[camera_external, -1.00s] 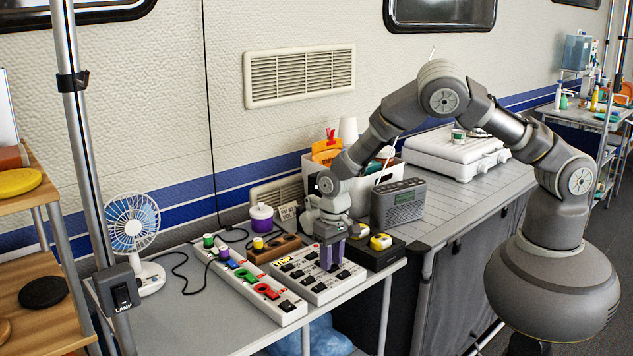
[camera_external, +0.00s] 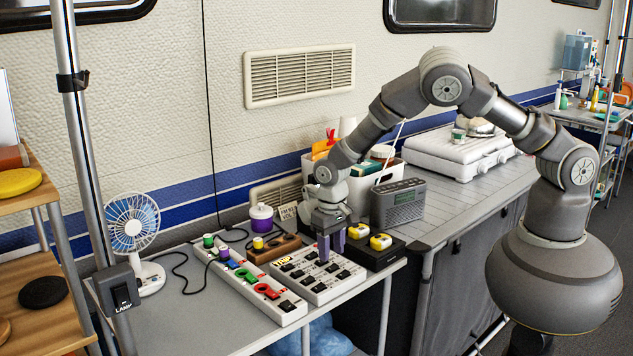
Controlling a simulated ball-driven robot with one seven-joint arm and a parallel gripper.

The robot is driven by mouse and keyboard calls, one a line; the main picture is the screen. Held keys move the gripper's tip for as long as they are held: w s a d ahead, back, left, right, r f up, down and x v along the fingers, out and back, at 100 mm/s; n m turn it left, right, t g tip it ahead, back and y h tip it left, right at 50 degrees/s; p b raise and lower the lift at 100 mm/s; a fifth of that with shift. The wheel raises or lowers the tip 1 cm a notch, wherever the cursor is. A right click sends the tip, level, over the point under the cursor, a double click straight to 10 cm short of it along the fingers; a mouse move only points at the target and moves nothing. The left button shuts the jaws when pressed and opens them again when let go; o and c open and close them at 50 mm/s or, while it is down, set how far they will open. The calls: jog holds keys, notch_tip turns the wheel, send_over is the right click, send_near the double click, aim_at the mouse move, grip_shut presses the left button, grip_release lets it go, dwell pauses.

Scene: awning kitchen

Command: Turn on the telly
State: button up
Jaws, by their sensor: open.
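A white panel with several black rocker switches (camera_external: 317,291) lies on the grey table. A small yellow label shows at its far left corner, but the switch labels are too small to read. My gripper (camera_external: 331,250), with purple fingers, is open and points down over the far right part of this panel, hiding some switches there. I cannot tell whether the fingertips touch a switch. No telly screen is visible, and which switch belongs to it cannot be told.
A white power strip (camera_external: 246,282) with coloured switches lies left of the panel. A black box with yellow knobs (camera_external: 385,258) stands close on the right, with a grey radio (camera_external: 398,205) behind. A fan (camera_external: 135,236) stands at left. The table's front left is clear.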

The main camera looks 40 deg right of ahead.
aim_at(331, 266)
notch_tip(331, 266, up, 5)
jog(key=shift+f+p, duration=0.2)
jog(key=shift+p, duration=0.25)
